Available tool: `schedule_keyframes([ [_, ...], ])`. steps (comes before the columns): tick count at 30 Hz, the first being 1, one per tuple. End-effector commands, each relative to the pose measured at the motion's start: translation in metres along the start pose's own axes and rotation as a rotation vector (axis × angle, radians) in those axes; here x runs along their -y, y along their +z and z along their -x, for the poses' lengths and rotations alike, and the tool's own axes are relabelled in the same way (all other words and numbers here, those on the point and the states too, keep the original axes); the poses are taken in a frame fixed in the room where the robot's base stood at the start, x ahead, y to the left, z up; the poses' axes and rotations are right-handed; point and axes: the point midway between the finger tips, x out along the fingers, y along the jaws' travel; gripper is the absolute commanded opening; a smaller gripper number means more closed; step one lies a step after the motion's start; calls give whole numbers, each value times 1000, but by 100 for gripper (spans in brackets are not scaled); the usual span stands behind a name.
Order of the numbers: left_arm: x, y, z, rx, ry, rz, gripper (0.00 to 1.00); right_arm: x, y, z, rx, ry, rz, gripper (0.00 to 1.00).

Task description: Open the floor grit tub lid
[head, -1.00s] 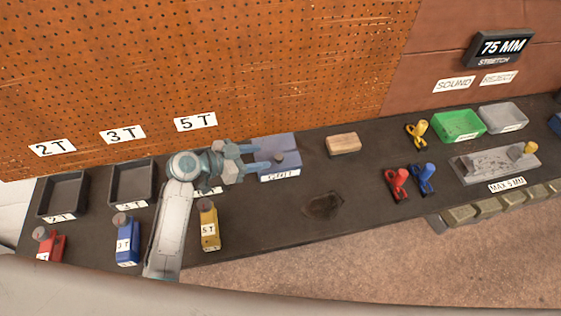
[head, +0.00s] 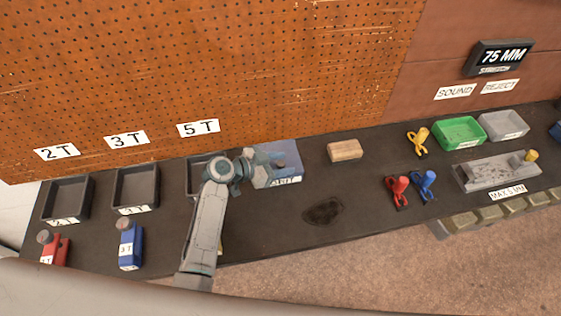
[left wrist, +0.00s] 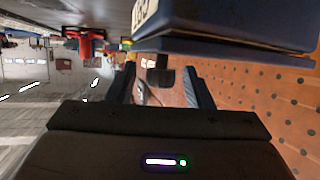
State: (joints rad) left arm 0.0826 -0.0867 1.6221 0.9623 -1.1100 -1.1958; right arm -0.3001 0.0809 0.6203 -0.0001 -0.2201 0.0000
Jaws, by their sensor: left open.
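The grit tub (head: 286,181) is a blue-grey box with a white label on its front, at the back of the bench. My right gripper is not in view.
Black trays (head: 68,198) and red and blue blocks (head: 130,246) stand at left. My arm hides most of a yellow block. A wooden block (head: 345,150) lies right of the tub; red and blue clamps (head: 399,190) are farther right. The bench between is clear.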

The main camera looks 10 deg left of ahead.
Motion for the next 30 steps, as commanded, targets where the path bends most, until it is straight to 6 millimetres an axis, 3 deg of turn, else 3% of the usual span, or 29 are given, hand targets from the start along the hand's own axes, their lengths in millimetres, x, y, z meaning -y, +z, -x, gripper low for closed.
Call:
schedule_keyframes([
  [3, 0, 0, 0, 0, 0, 0, 46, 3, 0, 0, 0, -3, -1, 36],
  [10, 0, 0, 0, 0, 0, 0, 1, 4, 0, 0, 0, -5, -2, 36],
  [20, 1, -4, 2, 6, 8, 20, 0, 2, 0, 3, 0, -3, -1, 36],
  [30, 11, -26, 8, 56, 78, 189, 0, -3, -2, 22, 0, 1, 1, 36],
])
